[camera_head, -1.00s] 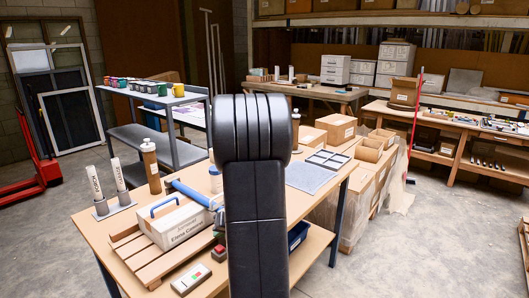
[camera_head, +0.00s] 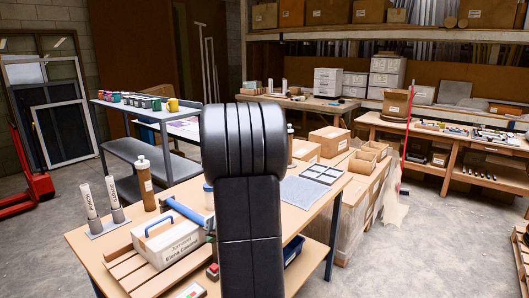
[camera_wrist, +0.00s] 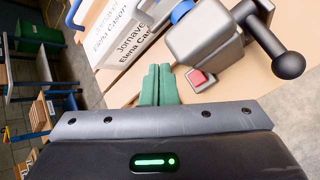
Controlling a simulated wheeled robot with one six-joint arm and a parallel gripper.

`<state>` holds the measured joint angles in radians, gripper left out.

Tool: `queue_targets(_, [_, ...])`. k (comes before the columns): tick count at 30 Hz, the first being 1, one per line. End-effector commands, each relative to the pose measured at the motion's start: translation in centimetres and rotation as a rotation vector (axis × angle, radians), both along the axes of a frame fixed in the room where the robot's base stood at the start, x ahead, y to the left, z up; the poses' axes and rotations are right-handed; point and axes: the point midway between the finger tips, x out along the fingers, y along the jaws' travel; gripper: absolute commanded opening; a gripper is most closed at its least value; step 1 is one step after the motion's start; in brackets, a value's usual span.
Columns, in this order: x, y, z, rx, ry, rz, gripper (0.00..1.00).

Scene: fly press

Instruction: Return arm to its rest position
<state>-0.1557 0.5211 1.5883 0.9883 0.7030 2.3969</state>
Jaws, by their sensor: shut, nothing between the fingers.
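My gripper (camera_wrist: 158,86) shows in the wrist view as two green fingers pressed together, with nothing between them. It points toward the wooden workbench (camera_head: 82,236), close to a grey metal machine with a black ball knob (camera_wrist: 220,40) and a red push button (camera_wrist: 199,79). I cannot tell whether the fingers touch anything. In the head view my black arm stands upright in the middle, and my gripper is hidden behind it. A white labelled box with a blue handle (camera_head: 172,243) sits on a slatted wooden pallet on the bench; it also shows in the wrist view (camera_wrist: 125,30).
Two white tubes in a holder (camera_head: 99,226) and a brown bottle (camera_head: 145,184) stand at the bench's left. A divided tray (camera_head: 322,174) lies right of my arm. Cardboard boxes (camera_head: 340,222) stand beyond the bench. Open concrete floor (camera_head: 430,250) is at right.

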Motion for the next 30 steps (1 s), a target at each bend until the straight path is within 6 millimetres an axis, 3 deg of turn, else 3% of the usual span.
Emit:
queue_targets(19, [0.0,0.0,0.4,0.000,0.000,0.000,0.00])
queue_targets(30, [0.0,0.0,-1.9,0.000,-0.001,0.001,0.00])
